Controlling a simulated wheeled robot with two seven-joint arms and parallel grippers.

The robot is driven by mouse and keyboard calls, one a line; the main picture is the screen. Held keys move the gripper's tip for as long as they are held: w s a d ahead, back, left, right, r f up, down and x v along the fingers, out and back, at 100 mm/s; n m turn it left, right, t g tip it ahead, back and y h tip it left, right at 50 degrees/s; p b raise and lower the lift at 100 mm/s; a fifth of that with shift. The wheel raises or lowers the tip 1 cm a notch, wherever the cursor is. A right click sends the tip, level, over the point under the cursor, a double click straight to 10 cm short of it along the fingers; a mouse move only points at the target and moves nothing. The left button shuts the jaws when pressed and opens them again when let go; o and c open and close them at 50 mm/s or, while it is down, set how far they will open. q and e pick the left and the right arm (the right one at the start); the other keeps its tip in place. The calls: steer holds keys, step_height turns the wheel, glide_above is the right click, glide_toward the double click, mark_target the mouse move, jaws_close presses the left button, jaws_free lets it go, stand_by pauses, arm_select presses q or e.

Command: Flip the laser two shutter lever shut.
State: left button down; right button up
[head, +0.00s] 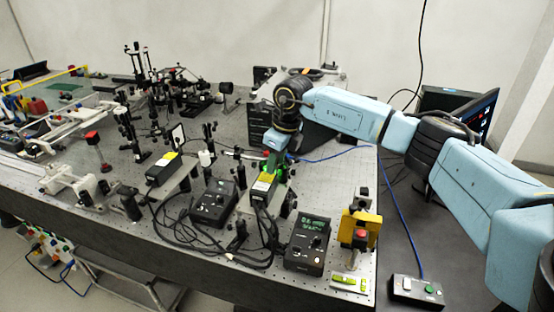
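Two black laser boxes with yellow labels stand on the optical bench: one left of centre (164,168) and one nearer the middle (263,187). I cannot tell from the picture which is laser two. My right arm reaches in from the right, and its gripper (273,158) points down just above the far end of the middle laser box. The fingers are small and merge with green and dark parts there, so their opening is unclear. I cannot make out a shutter lever; the gripper may hide it. My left gripper is not in view.
Black control units stand in front of the lasers, one left (213,203) and one with a lit display (308,245), with loose cables around. A yellow bracket (359,228) stands at the bench's right edge. Optics posts crowd the back. A button box (417,291) lies at the lower right.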

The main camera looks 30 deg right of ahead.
steer(key=b+v, duration=0.1)
steer(key=v, duration=1.2)
steer(key=shift+s+r, duration=0.15)
steer(key=shift+r, duration=0.05)
steer(key=p+x, duration=0.1)
steer(key=x, duration=1.2)
steer(key=shift+f, duration=0.25)
steer(key=shift+d+f+t+b, duration=0.1)
steer(key=shift+t+b, duration=0.2)
steer(key=shift+b, duration=0.1)
